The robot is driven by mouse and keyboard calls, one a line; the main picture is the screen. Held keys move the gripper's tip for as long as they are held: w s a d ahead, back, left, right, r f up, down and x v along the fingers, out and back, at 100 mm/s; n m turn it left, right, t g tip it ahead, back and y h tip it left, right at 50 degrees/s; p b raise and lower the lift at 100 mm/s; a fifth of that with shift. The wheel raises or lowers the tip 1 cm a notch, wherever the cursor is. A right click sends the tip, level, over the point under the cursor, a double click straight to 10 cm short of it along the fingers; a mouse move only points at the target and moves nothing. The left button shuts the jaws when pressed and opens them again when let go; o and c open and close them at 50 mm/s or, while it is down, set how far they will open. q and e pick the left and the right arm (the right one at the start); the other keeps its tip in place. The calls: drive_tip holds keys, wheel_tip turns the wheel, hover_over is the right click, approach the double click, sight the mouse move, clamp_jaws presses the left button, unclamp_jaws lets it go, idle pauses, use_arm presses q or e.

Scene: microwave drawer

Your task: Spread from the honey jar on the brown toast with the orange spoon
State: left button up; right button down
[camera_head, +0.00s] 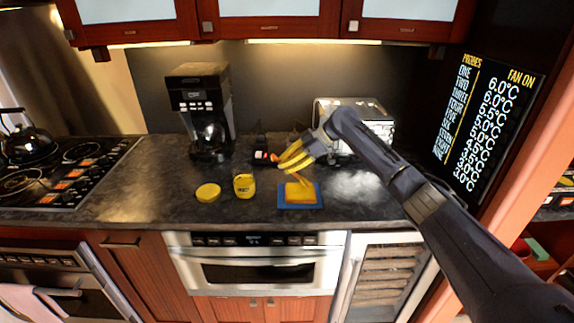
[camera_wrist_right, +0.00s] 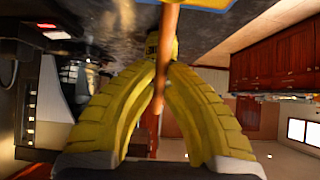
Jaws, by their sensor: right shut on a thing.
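My right gripper (camera_head: 298,163) reaches in from the right over the counter. In the right wrist view its two yellow fingers (camera_wrist_right: 162,75) are shut on the thin orange spoon (camera_wrist_right: 172,20), which shows in the head view (camera_head: 302,180) slanting down toward the toast. The toast (camera_head: 300,192) looks yellow-brown and lies on a blue plate (camera_head: 283,205). The spoon's lower end is over or on the toast; I cannot tell if it touches. The yellow honey jar (camera_head: 244,187) stands upright and open to the left of the plate. My left gripper is not in view.
A round yellow lid (camera_head: 208,191) lies left of the jar. A black coffee maker (camera_head: 205,110) stands behind it, and a silver toaster (camera_head: 375,122) stands behind my right arm. A small dark object with red (camera_head: 263,156) sits behind the jar. The stove (camera_head: 65,165) is far left.

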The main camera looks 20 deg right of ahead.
sight(276, 161)
drive_tip(key=shift+w+a, duration=0.15)
drive_tip(key=shift+a, duration=0.45)
drive_tip(key=shift+w+a, duration=0.15)
drive_tip(key=shift+a, duration=0.4)
drive_tip(key=shift+a, duration=0.25)
drive_tip(key=shift+w+a, duration=0.2)
drive_tip(key=shift+a, duration=0.4)
drive_tip(key=shift+w+a, duration=0.15)
drive_tip(key=shift+a, duration=0.4)
drive_tip(key=shift+d, duration=0.2)
drive_tip(key=shift+s+d, duration=0.2)
drive_tip(key=shift+d, duration=0.4)
drive_tip(key=shift+s+d, duration=0.15)
drive_tip(key=shift+d, duration=0.4)
drive_tip(key=shift+d+f, duration=0.1)
drive_tip(key=shift+d, duration=0.05)
drive_tip(key=shift+s+d, duration=0.2)
drive_tip(key=shift+d, duration=0.45)
drive_tip(key=shift+s+d, duration=0.15)
drive_tip(key=shift+d, duration=0.45)
drive_tip(key=shift+a, duration=0.1)
